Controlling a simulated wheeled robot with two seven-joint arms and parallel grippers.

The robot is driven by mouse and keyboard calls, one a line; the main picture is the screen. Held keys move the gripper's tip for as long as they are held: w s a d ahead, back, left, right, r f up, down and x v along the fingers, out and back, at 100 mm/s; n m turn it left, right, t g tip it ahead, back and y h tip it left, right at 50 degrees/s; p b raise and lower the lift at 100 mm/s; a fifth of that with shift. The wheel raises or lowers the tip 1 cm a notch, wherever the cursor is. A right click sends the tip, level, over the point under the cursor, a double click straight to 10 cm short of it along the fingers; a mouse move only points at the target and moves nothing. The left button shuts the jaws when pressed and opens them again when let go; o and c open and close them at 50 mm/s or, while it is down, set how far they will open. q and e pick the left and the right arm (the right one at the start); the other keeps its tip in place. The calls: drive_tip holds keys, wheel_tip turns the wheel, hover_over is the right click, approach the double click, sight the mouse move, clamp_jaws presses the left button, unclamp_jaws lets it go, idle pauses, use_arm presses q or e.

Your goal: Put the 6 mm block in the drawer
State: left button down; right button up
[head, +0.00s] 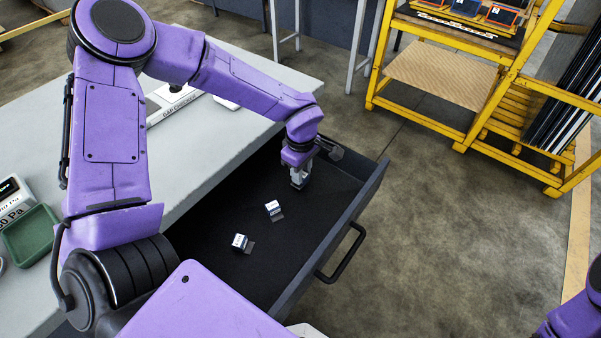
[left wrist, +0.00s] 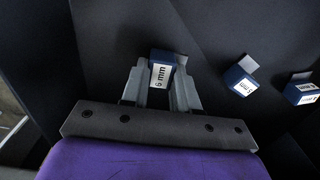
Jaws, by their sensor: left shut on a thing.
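The 6 mm block (left wrist: 161,72) is dark blue with a white label reading "6 mm". My left gripper (left wrist: 160,78) is shut on it, one finger on each side. In the head view my left gripper (head: 299,183) points down inside the open drawer (head: 345,215), near its far end, and largely hides the block. I cannot tell whether the block touches the drawer floor. My right gripper is out of view; only a purple part of that arm shows at the lower right.
Two other white-labelled blue blocks (head: 273,208) (head: 239,241) stand in the drawer, nearer than my gripper. The grey bench top (head: 225,150) holds a gap checker (head: 172,104) and a green tray (head: 30,235). A yellow trolley (head: 440,120) stands beyond open floor.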

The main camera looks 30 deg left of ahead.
use_arm(q)
drive_tip(key=shift+f, duration=0.6)
drive_tip(key=shift+f, duration=0.2)
drive_tip(key=c, duration=0.8)
unclamp_jaws()
drive_tip(key=shift+c, duration=0.2)
wheel_tip(320, 180, up, 12)
drive_tip(key=p, duration=0.1)
drive_tip(key=shift+r, duration=0.25)
